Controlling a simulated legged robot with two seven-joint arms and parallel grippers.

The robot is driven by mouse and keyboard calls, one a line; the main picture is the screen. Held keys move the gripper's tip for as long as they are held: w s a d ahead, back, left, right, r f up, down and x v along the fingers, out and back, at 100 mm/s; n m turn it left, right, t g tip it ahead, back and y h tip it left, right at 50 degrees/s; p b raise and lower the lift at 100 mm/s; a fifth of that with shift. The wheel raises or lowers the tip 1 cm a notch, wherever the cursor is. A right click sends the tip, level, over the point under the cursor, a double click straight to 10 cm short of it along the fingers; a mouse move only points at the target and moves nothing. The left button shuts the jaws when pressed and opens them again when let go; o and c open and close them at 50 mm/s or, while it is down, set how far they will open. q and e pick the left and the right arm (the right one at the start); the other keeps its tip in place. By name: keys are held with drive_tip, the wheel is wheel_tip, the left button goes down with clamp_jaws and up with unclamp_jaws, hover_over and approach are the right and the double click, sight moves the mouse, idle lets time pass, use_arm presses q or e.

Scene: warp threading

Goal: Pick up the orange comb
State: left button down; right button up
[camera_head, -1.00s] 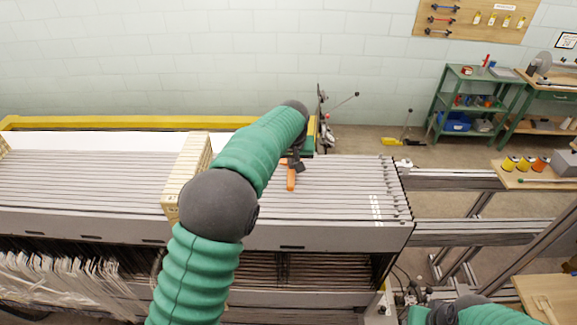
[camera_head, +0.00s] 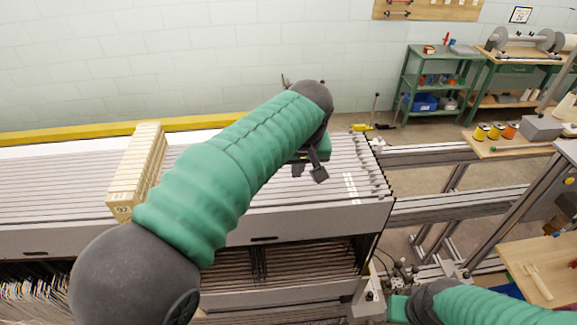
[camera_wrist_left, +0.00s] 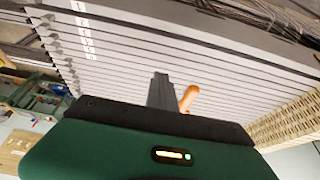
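The orange comb shows in the left wrist view (camera_wrist_left: 188,97) as a small orange piece above the grey slats, just right of the one dark finger visible there. In the head view I cannot see the comb; my green left arm covers that part of the slats. My left gripper (camera_head: 309,171) is over the right part of the slats, pointing down. Its two dark fingers stand apart with nothing seen between them. Of my right arm, a dark joint and a green end show at the bottom right; its fingers are hidden.
A pale block stack (camera_head: 137,172) marked 92 stands on the slats left of my arm. A metal frame (camera_head: 450,200) extends to the right.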

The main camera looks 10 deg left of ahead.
use_arm(q)
drive_tip(key=c, duration=1.6)
unclamp_jaws()
drive_tip(key=shift+s+r, duration=0.2)
drive_tip(key=shift+s, duration=0.05)
drive_tip(key=o, duration=1.2)
drive_tip(key=shift+w+f, duration=0.1)
drive_tip(key=shift+w, duration=0.1)
drive_tip(key=shift+c, duration=0.2)
drive_tip(key=shift+s, duration=0.1)
